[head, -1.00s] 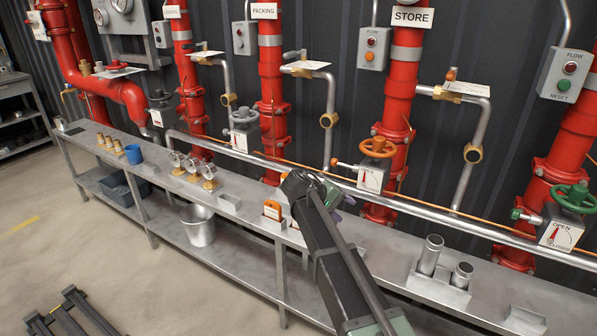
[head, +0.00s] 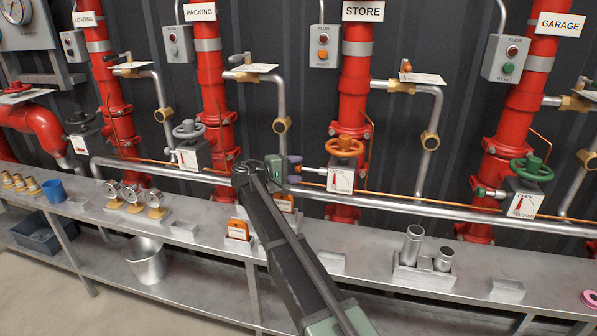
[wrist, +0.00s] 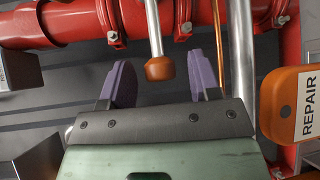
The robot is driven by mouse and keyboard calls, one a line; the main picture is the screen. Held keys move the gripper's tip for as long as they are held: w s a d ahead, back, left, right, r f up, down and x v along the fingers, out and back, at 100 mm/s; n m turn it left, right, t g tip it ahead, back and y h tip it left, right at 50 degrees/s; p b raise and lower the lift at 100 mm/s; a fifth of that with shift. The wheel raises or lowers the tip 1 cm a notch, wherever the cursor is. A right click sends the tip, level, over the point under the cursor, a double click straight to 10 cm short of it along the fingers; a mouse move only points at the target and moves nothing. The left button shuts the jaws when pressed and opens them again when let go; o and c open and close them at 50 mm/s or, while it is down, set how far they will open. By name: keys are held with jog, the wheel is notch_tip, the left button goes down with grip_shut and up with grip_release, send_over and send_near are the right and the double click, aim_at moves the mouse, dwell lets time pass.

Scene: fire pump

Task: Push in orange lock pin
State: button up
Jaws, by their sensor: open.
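The orange-knobbed lock pin (wrist: 160,68) shows in the wrist view on a light rod, centred between my two purple fingers and slightly beyond their tips. My gripper (wrist: 169,80) is open, with clear gaps on both sides of the knob. The shaft runs right to the white indicator box (head: 341,180) below the orange handwheel (head: 344,146) on the STORE riser.
An orange REPAIR block (wrist: 292,103) stands at the right in the wrist view. A long grey pipe (head: 420,212) runs behind my gripper.

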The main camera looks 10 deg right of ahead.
aim_at(307, 170)
jog(key=shift+w+d+f, duration=0.1)
jog(key=shift+w+d, duration=0.15)
jog(key=shift+d, duration=0.45)
grip_shut()
jog(key=shift+s+d, duration=0.35)
jog(key=shift+d, duration=0.4)
jog(key=shift+s+d, duration=0.35)
jog(key=shift+d, duration=0.35)
grip_release()
jog(key=shift+d, duration=0.15)
jog(key=p+v, duration=0.1)
jog(key=v, duration=1)
